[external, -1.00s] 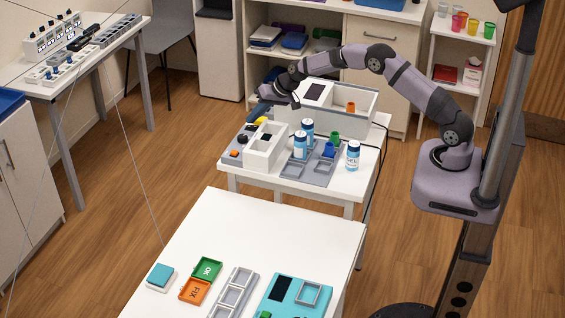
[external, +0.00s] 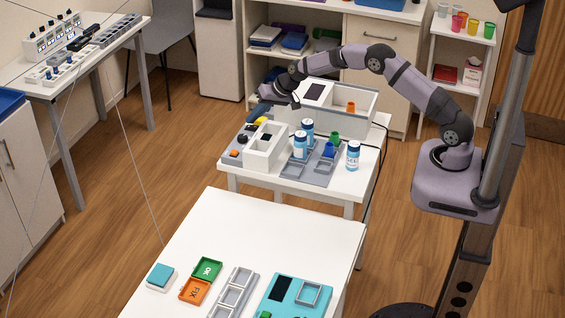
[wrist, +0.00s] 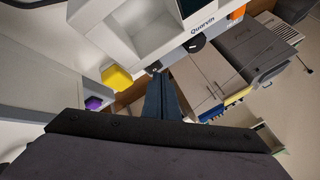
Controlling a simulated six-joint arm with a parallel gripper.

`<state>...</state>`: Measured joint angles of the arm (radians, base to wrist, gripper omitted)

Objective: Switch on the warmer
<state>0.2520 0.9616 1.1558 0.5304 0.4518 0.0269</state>
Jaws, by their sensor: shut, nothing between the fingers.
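I cannot tell for certain which device is the warmer. In the wrist view a white unit marked "Quorvin" (wrist: 203,29) has an open compartment, a dark panel, a black knob (wrist: 196,43) and an orange part (wrist: 237,13). My gripper (wrist: 157,75) is shut and empty; its dark blue fingers end just below the unit's lower edge, close to a yellow piece (wrist: 117,77) on their left. I cannot tell whether they touch anything.
A large white-grey box (external: 360,122) with a dark panel stands behind. Blue-white bottles (external: 353,155) stand on the right. A black knob (external: 242,138) and orange button (external: 234,153) sit left of the compartment box. A purple piece (wrist: 93,103) lies left of the fingers.

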